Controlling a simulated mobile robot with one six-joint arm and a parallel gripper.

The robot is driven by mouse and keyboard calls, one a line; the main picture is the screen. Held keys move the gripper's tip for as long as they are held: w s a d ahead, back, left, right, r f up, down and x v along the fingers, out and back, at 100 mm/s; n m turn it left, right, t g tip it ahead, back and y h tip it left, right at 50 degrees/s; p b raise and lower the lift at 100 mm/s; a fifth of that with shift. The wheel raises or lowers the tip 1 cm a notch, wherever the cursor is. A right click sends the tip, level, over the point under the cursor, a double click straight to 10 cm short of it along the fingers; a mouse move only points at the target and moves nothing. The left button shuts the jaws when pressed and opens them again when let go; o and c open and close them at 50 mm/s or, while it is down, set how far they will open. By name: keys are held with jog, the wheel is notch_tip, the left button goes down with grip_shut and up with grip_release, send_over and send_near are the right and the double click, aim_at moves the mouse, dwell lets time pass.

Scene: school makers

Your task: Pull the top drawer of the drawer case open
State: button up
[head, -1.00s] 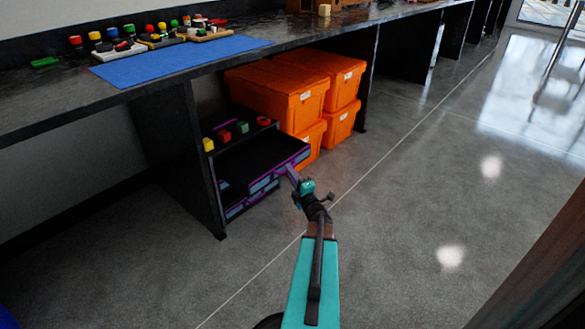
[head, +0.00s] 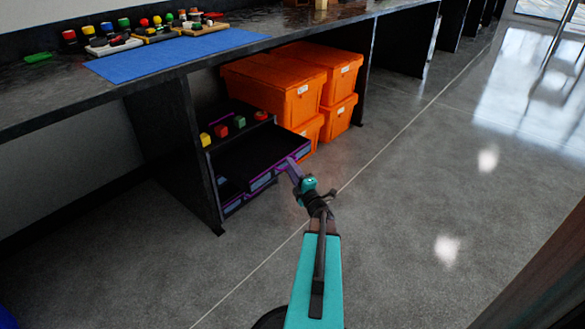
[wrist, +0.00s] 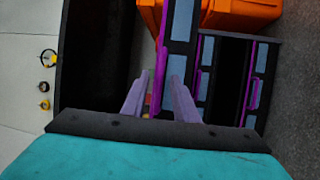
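The drawer case (head: 232,206) stands on the floor under the bench. Its top drawer (head: 262,150) is pulled well out, with its dark inside showing from above. The exact contact is partly hidden. The blue-panelled drawer front (wrist: 180,25) runs past the fingertips.
Orange bins (head: 290,85) are stacked right behind the case. A dark bench leg (head: 185,150) stands close on its left. Small coloured blocks (head: 221,130) sit on top of the case. The grey floor (head: 430,190) to the right is clear.

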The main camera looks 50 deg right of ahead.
jog(key=p+v, duration=0.3)
jog(key=v, duration=1.1)
jog(key=shift+p, duration=0.4)
jog(key=shift+w, duration=0.1)
